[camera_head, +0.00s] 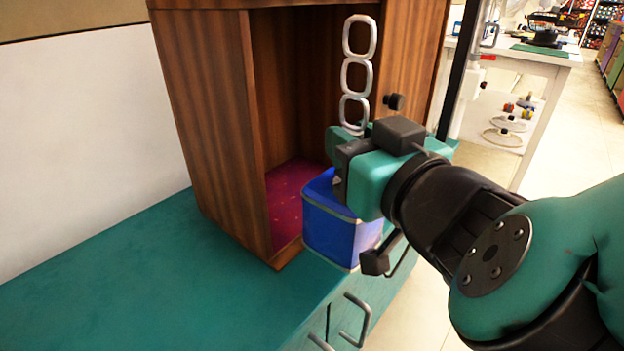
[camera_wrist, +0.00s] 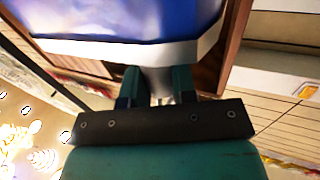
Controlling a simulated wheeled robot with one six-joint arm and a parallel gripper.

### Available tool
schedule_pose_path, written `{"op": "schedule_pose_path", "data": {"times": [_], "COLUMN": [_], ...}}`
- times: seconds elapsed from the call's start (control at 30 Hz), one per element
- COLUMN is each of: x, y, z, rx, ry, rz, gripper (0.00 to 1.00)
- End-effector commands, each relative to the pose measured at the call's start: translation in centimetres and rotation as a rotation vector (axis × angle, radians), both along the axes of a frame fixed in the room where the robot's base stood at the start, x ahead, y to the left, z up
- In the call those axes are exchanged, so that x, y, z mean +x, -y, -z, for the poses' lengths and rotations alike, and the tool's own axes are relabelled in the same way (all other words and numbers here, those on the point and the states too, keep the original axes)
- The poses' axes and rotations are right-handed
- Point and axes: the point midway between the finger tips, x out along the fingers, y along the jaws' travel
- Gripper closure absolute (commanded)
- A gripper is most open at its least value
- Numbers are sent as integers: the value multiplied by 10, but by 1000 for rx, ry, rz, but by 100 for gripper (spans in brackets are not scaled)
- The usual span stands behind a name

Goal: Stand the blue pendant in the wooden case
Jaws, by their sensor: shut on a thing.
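The blue pendant (camera_head: 330,222) is a boxy blue shade with pale edging, and a silver chain of large links (camera_head: 357,76) rises above it. My gripper (camera_head: 343,165) is shut on the pendant near its top, below the chain. The pendant hangs upright at the front opening of the wooden case (camera_head: 215,125). Whether its base touches anything is unclear. The case has a dark red floor (camera_head: 285,195), partly hidden by the pendant. In the wrist view, the fingers (camera_wrist: 158,88) close on a pale part beside the blue shade (camera_wrist: 120,18).
The case stands on a teal countertop (camera_head: 110,290) with handled drawers below. A case door with a black knob (camera_head: 394,101) is at the right, behind my gripper. The counter left of the case is clear. A white table (camera_head: 540,55) with goods stands farther back.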

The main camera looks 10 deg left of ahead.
Motion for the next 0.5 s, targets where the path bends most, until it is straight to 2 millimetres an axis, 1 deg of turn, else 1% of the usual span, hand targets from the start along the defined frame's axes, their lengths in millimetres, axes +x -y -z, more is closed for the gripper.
{"op": "schedule_pose_path", "data": {"times": [0.03,0.07,0.17,0.33,0.5], "x": [-1,-1,2,13,21], "y": [0,0,-1,-5,-11], "z": [7,8,7,3,5], "rx": [0,0,0,-1,-3], "ry": [4,4,3,3,1], "rz": [-3,-4,-2,4,2], "gripper": [100,100,100,100,100]}}
